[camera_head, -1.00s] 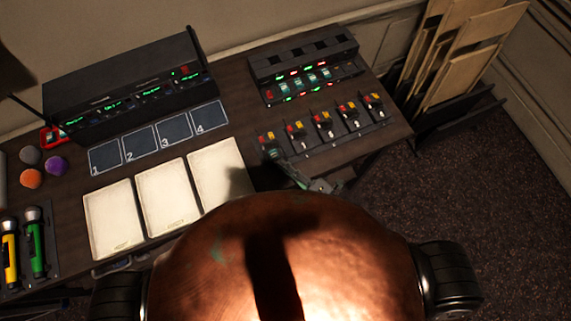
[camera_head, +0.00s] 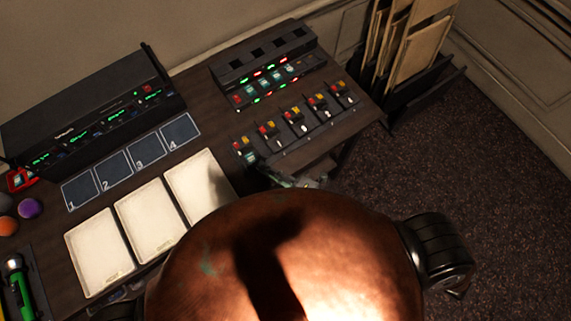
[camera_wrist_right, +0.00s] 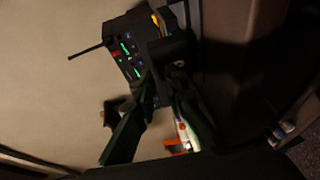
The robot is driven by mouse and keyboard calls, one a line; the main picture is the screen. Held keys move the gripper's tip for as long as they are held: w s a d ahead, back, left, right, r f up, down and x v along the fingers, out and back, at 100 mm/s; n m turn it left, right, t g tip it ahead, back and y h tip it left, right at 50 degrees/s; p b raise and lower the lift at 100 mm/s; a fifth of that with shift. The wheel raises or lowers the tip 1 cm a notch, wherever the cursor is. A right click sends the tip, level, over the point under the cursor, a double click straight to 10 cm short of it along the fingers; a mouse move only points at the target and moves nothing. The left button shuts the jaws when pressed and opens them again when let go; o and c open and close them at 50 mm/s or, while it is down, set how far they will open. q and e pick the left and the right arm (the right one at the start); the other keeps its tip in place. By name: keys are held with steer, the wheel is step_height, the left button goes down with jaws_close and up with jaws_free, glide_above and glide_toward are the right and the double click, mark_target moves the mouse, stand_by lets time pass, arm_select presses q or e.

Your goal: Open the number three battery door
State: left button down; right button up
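A row of several small black units with red and yellow tops (camera_head: 296,121) stands along the front right of the desk. Their labels are too small to read, so I cannot tell which has battery door three. My right gripper (camera_head: 258,165) is low at the desk's front edge, by the leftmost unit (camera_head: 240,147). In the right wrist view its two dark fingers (camera_wrist_right: 164,86) are apart, with a black block with a pale mark (camera_wrist_right: 179,65) just beyond the tips. I cannot tell if they touch it.
A black rack with red and green lights (camera_head: 263,75) stands behind the units. A long black receiver box (camera_head: 85,112), numbered pads (camera_head: 113,168) and pale trays (camera_head: 100,252) lie to the left. A board stand (camera_head: 410,70) is at the right, beside open carpet.

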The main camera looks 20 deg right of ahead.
steer(key=v, duration=1.1)
stand_by(0.5)
